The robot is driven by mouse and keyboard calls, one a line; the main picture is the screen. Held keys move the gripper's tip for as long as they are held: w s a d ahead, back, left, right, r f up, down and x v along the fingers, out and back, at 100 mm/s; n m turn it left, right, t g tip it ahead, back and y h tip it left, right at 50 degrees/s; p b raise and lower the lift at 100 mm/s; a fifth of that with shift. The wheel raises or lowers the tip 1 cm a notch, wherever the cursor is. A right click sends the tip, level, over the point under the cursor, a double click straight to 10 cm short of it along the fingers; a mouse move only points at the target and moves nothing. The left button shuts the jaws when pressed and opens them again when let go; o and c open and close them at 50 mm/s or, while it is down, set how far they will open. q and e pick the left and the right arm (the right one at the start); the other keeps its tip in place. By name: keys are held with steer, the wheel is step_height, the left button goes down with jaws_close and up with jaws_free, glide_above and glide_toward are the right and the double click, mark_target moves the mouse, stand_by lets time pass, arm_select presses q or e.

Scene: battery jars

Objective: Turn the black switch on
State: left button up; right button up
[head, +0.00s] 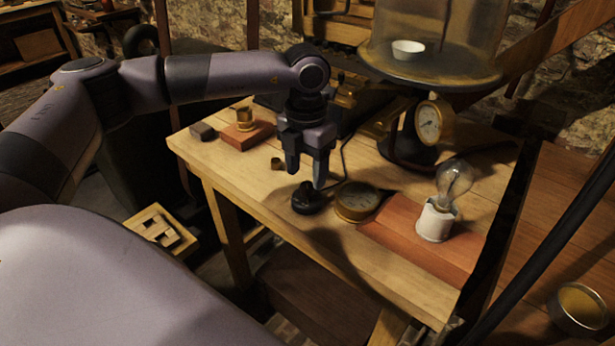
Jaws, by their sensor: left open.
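The black switch (307,199) is a small round dark base with a raised part, standing on the wooden table (265,210) near its front edge. My left gripper (306,180) points down just above and behind the switch, with its fingers apart and nothing between them. One fingertip appears close to the top of the switch; I cannot tell whether it touches. The switch lever's position is too small to make out. A light bulb (454,183) in a white socket (436,222) stands on a reddish board to the right and looks unlit. My right gripper is not in view.
A round brass gauge (356,201) lies right beside the switch. A bell jar stand with a plate (430,72) and an upright dial (429,121) stands behind. A wooden block with a brass piece (246,128) sits at the back left. The table's left front is clear.

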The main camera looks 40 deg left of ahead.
mark_target(307, 190)
arm_select(q)
steer(key=shift+f, duration=1.3)
jaws_close()
